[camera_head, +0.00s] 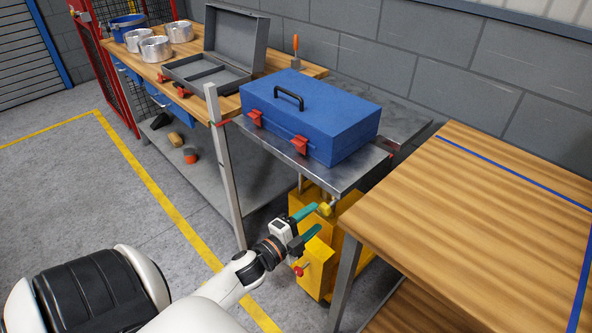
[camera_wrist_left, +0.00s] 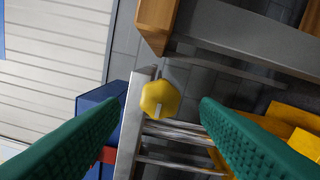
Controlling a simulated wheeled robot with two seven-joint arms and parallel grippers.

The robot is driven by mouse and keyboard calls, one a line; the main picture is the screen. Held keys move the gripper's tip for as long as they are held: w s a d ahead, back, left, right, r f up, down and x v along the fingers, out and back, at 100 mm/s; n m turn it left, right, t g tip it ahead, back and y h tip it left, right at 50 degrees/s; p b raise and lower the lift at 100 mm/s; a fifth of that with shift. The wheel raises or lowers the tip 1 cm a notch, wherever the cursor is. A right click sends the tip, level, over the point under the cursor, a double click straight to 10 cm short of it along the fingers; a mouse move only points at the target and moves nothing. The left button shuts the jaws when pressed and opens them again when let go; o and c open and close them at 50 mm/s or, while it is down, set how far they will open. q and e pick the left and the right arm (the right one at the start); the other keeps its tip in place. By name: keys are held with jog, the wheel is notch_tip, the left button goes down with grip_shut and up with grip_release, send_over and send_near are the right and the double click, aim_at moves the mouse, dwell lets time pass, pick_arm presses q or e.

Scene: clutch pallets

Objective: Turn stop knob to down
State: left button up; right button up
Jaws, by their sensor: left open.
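A yellow knob (camera_head: 325,209) sits on the yellow lift unit (camera_head: 316,265) under the metal platform. In the left wrist view the yellow knob (camera_wrist_left: 160,99) is many-sided, with a pale mark at its lower edge. My left gripper (camera_head: 319,218) is open, its green fingers pointing at the knob. In the left wrist view the knob shows in the gap between the fingers of my left gripper (camera_wrist_left: 163,103), nearer the left one; contact is not visible. A red knob (camera_head: 301,269) sits lower on the yellow unit. My right gripper is out of view.
A blue toolbox (camera_head: 310,114) rests on the metal platform (camera_head: 349,175) above my gripper. A wooden table (camera_head: 480,220) stands close on the right. A workbench (camera_head: 199,52) with an open grey case (camera_head: 215,70) stands behind. Grey floor is clear at left.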

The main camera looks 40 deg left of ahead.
pick_arm(q)
jog(key=s, duration=0.6)
jog(key=shift+a, duration=0.2)
